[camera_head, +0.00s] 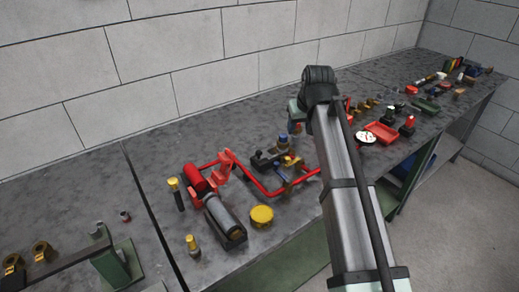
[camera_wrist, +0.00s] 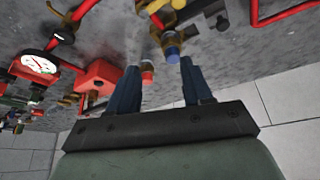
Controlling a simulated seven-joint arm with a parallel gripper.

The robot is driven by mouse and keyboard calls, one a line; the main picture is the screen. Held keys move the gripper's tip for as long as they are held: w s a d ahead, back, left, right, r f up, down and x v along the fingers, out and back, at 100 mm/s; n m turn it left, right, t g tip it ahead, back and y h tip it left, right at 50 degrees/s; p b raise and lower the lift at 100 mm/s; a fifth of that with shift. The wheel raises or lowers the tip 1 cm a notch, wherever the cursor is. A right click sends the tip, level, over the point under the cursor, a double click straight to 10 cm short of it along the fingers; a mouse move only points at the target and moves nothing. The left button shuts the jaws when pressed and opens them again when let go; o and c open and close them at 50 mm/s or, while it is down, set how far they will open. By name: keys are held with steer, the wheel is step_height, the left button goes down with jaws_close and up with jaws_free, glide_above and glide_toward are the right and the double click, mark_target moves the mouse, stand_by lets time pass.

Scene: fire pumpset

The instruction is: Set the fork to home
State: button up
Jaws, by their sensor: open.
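A red upright piece with a forked top (camera_head: 224,164), which looks like the fork, stands on the pump set at the left end of the red pipe, beside the red and dark grey cylinder. I cannot make it out surely in the wrist view. My gripper (camera_wrist: 159,72) is open, with two dark blue fingers apart. A blue-capped brass fitting (camera_wrist: 172,47) shows just beyond the fingertips, and a red-tipped part (camera_wrist: 147,72) shows between the fingers. I cannot tell whether either touches them. In the head view my arm hides most of the gripper, well right of the forked piece.
The red pipe (camera_head: 268,192) loops along the bench front. A yellow round cap (camera_head: 262,215) and the motor cylinder (camera_head: 222,215) stand nearby. A white gauge (camera_head: 364,138) and red box (camera_wrist: 98,76) lie on the other side. The bench (camera_head: 70,182) has bare room at left.

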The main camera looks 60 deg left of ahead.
glide_toward(259, 151)
steer(key=w+v, duration=0.1)
steer(key=v, duration=0.5)
steer(key=shift+g, duration=0.3)
steer(key=x, duration=1.3)
steer(key=shift+s+a+f, duration=0.1)
steer(key=shift+s+f, duration=0.05)
steer(key=shift+f, duration=0.25)
steer(key=shift+c, duration=0.2)
jaws_close()
